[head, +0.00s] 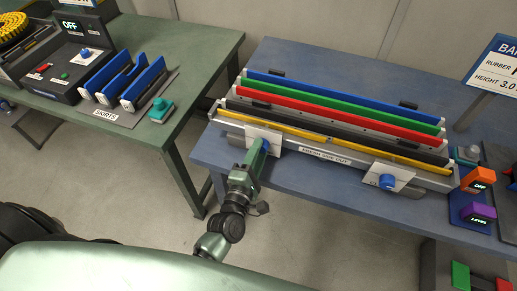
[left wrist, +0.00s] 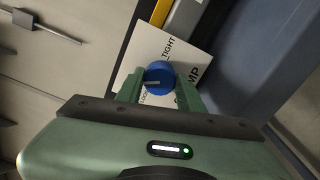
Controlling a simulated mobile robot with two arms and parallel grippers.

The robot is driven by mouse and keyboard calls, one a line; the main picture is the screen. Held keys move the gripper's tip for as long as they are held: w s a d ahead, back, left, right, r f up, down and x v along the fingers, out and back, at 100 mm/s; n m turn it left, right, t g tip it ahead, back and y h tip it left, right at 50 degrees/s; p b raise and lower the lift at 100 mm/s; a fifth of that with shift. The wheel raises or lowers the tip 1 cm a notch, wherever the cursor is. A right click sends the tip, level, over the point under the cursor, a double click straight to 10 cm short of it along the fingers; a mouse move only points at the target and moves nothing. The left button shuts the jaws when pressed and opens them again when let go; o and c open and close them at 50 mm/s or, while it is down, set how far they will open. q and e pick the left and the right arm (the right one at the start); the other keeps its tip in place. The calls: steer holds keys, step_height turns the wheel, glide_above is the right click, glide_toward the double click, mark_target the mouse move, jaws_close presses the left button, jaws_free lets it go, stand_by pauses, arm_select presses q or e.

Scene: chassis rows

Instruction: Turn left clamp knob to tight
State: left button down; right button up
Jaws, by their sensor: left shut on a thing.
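The left clamp knob (left wrist: 159,74) is a blue round knob on a white plate (left wrist: 196,58) printed with TIGHT, CLAMP and a partly hidden word at lower left. A pale pointer line shows on it, lying roughly level in the left wrist view; its exact setting is hard to tell. My left gripper (left wrist: 159,84) is shut on the knob, one finger on each side. In the head view the left gripper (head: 258,152) reaches the left plate (head: 250,136) on the rack's front, partly hiding the knob (head: 265,146). My right gripper is not in view.
The rack holds blue, green (head: 340,104), red, black and yellow bars on a blue table (head: 306,176). A second blue knob (head: 387,181) sits on the right plate. Orange and purple boxes (head: 478,213) stand at right. A green table (head: 190,42) stands at left.

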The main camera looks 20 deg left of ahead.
arm_select(q)
steer(key=m+p, duration=0.2)
steer(key=m, duration=0.3)
steer(key=shift+m, duration=0.3)
steer(key=m+p, duration=0.2)
steer(key=m, duration=0.4)
steer(key=m+p, duration=0.1)
steer(key=m, duration=0.4)
steer(key=shift+m+p, duration=0.4)
steer(key=m, duration=0.5)
steer(key=shift+f+m+p, duration=0.15)
steer(key=shift+m+p, duration=0.15)
steer(key=shift+p, duration=0.05)
steer(key=shift+s, duration=0.1)
steer(key=c, duration=0.9)
jaws_free()
